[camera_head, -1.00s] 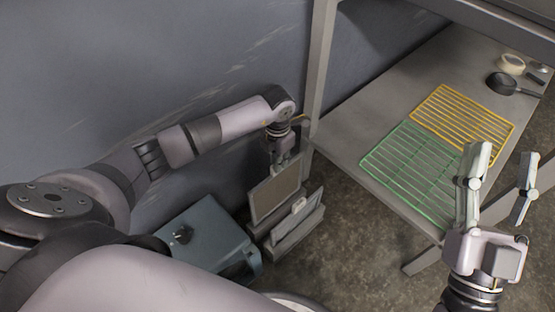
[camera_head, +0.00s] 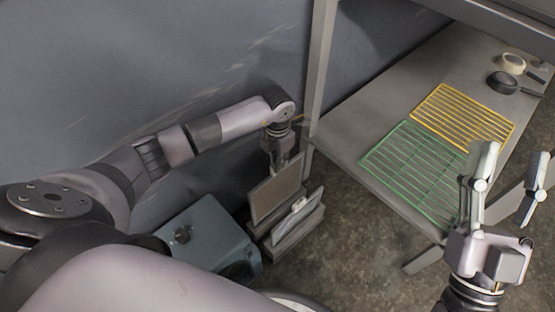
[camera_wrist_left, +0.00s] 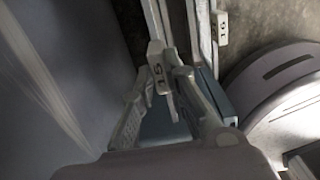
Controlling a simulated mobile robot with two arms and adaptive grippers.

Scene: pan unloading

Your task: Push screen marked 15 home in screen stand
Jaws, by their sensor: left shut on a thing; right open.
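The screen marked 15 (camera_head: 275,193) is a framed panel standing upright in the screen stand (camera_head: 291,240) on the floor by the wall. My right gripper (camera_head: 508,185) is open and empty, in front of the bench.
A second screen (camera_head: 298,212) with a pale tag (camera_wrist_left: 221,28) stands beside it in the stand. A blue-grey box (camera_head: 205,235) is left of the stand. The bench (camera_head: 345,130) holds a green rack (camera_head: 412,170), a yellow rack (camera_head: 464,118), a tape roll (camera_head: 513,63) and a black pan (camera_head: 502,82).

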